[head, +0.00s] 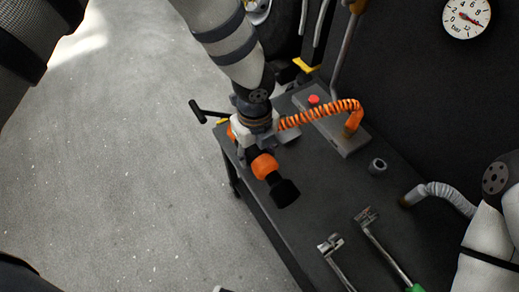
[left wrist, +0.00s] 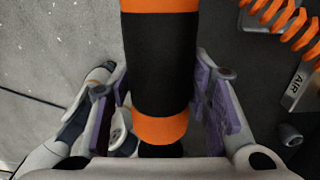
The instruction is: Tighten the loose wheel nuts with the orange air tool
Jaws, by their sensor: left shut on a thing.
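The orange air tool (head: 264,166) is an orange and black cylinder with a dark socket end, held tilted over the left edge of the bench. My left gripper (head: 249,142) is shut around its body. In the left wrist view, the tool's black grip with orange bands (left wrist: 160,60) lies between the purple pads of my left gripper (left wrist: 163,112). A coiled orange hose (head: 322,112) joins the tool side to the bench. Part of a dark wheel (head: 283,35) shows at the top; its nuts cannot be made out. My right gripper is out of view.
The dark bench (head: 330,185) carries a grey box with a red button (head: 314,99), a loose socket (head: 378,166) and two wrenches (head: 385,250). A pressure gauge (head: 467,17) is on the dark wall. The grey floor (head: 120,160) at left is clear.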

